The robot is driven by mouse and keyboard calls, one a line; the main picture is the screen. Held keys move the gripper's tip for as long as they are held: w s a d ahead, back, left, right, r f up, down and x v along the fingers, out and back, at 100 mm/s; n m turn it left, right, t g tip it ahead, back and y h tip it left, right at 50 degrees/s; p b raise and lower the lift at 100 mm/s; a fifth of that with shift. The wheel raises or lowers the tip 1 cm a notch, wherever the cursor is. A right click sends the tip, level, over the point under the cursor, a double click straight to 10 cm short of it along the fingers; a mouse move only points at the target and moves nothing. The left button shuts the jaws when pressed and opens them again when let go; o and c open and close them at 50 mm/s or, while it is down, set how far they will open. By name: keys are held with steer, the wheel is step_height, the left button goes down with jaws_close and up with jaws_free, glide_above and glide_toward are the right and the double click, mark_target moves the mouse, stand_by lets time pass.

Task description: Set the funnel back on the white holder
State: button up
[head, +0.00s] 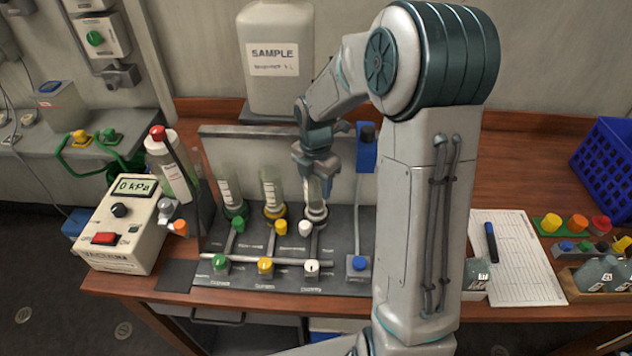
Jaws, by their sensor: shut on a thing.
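My gripper (317,170) points down and is shut on the clear funnel (317,192) at its upper part. The funnel is upright, at the right end of the row on the grey manifold rack. The white holder (315,214) is directly below the funnel's lower end. I cannot tell whether the funnel rests in the holder or hangs just above it. My gripper hides the funnel's top.
A funnel stands on the green holder (236,211) and another on the yellow holder (274,212), close to the left. Coloured valve knobs line the front. A large sample jug (275,85) stands behind, and a vacuum pump box (124,222) at left.

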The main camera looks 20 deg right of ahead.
stand_by(0.4)
steer(key=o, duration=1.4)
steer(key=shift+o, duration=0.2)
step_height(320, 180, up, 8)
steer(key=p, duration=0.6)
steer(key=shift+f, duration=0.2)
